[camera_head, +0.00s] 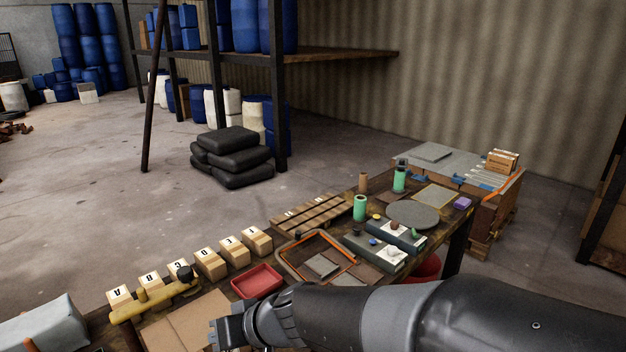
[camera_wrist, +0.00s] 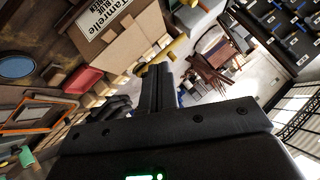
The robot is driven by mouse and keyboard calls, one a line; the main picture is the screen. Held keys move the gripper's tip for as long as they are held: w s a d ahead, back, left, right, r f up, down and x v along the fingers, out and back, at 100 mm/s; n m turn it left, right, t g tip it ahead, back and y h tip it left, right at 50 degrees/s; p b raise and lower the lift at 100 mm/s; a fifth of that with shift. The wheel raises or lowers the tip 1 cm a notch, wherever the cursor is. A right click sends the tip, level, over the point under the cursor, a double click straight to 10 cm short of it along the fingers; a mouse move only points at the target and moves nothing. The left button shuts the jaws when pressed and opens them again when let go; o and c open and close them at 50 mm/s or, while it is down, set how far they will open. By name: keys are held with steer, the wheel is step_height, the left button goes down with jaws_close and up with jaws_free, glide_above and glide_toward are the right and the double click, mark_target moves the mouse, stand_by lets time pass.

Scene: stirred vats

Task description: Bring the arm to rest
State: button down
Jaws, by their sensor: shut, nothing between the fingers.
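My arm reaches in from the lower right in the head view and ends in my gripper (camera_head: 228,333), low over the near part of the workbench (camera_head: 212,301). In the wrist view my gripper (camera_wrist: 166,70) points up the picture with its two dark fingers together and nothing between them. A brown cardboard piece (camera_head: 178,326) lies on the bench just left of the gripper. It also shows in the wrist view, with printed letters on a white label (camera_wrist: 112,22). I cannot tell whether the gripper touches anything.
Lettered wooden blocks (camera_head: 208,262) line the bench's far edge, near a yellow tool (camera_head: 150,301). A red tray (camera_head: 257,281), an orange-edged frame (camera_head: 318,256) and green cylinders (camera_head: 360,208) stand farther right. Black sacks (camera_head: 234,160) lie on the floor by a shelf. Open floor lies left.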

steer(key=s+d+r+m+h, duration=0.2)
steer(key=d+h, duration=0.1)
steer(key=d, duration=0.7)
steer(key=s+d+r+m+t+h, duration=0.1)
steer(key=s+d+r+m+h, duration=0.1)
steer(key=d, duration=0.9)
steer(key=s+d+r+m+t+h, duration=0.1)
steer(key=s+d+r+m+h, duration=0.1)
steer(key=d, duration=0.9)
steer(key=s+h, duration=0.1)
steer(key=h, duration=0.1)
steer(key=shift+d+h, duration=0.2)
steer(key=shift+h, duration=0.1)
steer(key=shift+w+a, duration=0.1)
steer(key=shift+w, duration=0.05)
